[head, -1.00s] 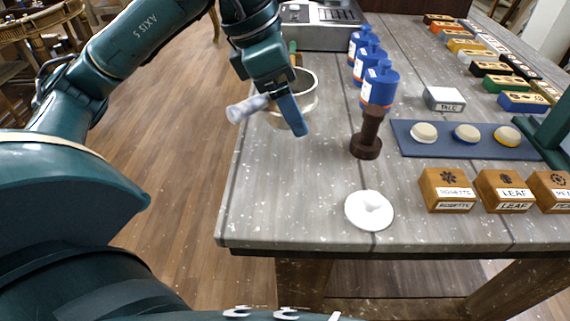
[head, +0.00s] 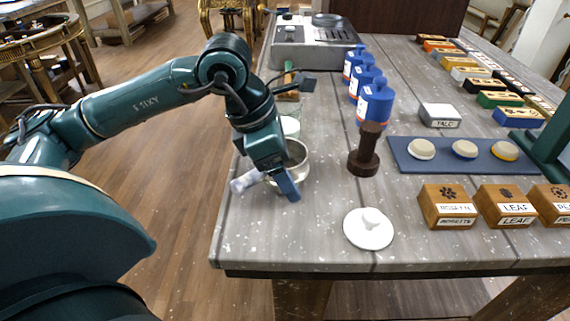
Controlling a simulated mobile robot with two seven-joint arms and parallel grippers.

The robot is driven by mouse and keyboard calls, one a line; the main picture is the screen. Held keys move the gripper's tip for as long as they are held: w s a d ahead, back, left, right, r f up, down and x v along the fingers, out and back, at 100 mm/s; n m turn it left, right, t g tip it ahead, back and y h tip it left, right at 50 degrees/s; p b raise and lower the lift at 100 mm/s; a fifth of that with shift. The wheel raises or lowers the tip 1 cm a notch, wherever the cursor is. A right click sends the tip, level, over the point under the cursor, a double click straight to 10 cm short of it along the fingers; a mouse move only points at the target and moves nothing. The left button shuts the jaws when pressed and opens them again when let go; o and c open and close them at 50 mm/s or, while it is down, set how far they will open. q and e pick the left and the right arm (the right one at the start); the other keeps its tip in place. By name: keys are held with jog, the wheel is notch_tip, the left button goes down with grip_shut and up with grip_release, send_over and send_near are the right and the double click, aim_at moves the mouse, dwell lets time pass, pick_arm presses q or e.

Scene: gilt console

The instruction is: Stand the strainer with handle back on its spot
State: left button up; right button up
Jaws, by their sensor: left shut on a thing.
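The strainer is a round metal bowl (head: 298,158) with a pale, thick handle (head: 245,181) pointing left, past the table's left edge. My left gripper (head: 281,186) is shut on it, near where handle and bowl meet. The gripper's blue finger and wrist hide part of the strainer. The bowl is over the left side of the grey table (head: 300,225); I cannot tell whether it touches the top. I cannot make out a marked spot for it. My right gripper is not in view.
A dark wooden tamper (head: 364,155) and blue bottles (head: 374,104) stand right of the strainer. A white knobbed disc (head: 369,229) lies in front. A white cup (head: 290,126) stands behind. A blue mat (head: 440,163) and wooden blocks (head: 447,207) are at right. The front left tabletop is clear.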

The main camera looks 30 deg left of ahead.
pick_arm(q)
jog(key=o, duration=1.1)
jog(key=shift+f, duration=0.15)
jog(key=shift+c, duration=0.2)
jog(key=shift+r+p, duration=0.3)
jog(key=shift+r, duration=0.05)
jog(key=p+v, duration=0.1)
jog(key=v, duration=1)
jog(key=shift+a+r, duration=0.15)
jog(key=shift+r, duration=0.15)
jog(key=shift+s, duration=0.1)
